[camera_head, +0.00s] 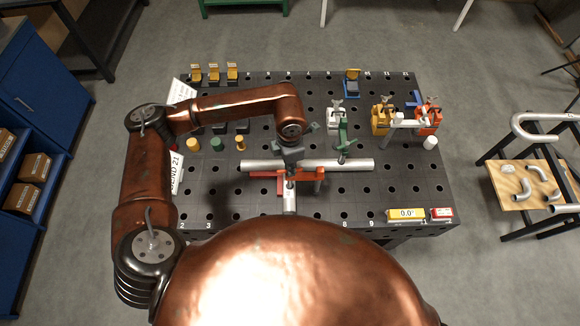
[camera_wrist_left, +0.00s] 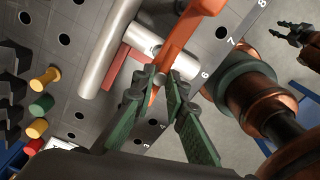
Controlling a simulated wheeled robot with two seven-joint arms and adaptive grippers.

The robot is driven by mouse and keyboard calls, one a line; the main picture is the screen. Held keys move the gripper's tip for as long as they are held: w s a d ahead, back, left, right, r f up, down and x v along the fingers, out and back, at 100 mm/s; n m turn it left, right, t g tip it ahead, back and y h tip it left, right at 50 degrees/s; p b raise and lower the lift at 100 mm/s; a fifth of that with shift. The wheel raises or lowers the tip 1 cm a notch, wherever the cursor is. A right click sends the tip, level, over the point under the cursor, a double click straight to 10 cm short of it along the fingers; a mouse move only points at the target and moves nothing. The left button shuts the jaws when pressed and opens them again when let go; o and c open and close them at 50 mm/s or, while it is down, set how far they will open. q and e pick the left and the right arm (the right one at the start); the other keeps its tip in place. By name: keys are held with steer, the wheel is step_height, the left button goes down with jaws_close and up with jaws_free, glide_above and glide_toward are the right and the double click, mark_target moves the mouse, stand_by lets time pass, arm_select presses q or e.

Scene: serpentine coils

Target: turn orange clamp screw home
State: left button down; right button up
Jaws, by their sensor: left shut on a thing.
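The orange clamp (camera_head: 318,174) sits at the middle of the dark table, across the silver tubes. Its orange arm (camera_wrist_left: 188,28) runs down to my left gripper in the left wrist view. My left gripper (camera_head: 290,155) is over the clamp, and its green fingers (camera_wrist_left: 157,80) are closed together at the clamp's near end. The screw itself is mostly hidden between the fingers. A long silver tube (camera_head: 350,164) lies crosswise beside the clamp, and a shorter tube (camera_head: 290,201) points toward me. A dark gripper (camera_wrist_left: 293,33) at the wrist view's right edge looks like my right one; its opening is unclear.
A green clamp (camera_head: 343,135) stands just right of my left gripper. Grey, yellow and orange clamps (camera_head: 430,118) stand farther right. Yellow and green pegs (camera_head: 216,144) stand at the left.

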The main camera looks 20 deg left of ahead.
arm_select(q)
steer(key=shift+w+f+m+b, duration=0.1)
steer(key=shift+f+m+b, duration=0.05)
steer(key=shift+m+b, duration=3.85)
steer(key=shift+b, duration=1.1)
steer(key=shift+m+b, duration=0.45)
steer(key=shift+m, duration=0.05)
steer(key=c, duration=1.9)
jaws_free()
steer(key=shift+r, duration=0.35)
step_height(320, 180, up, 12)
steer(key=shift+f, duration=0.2)
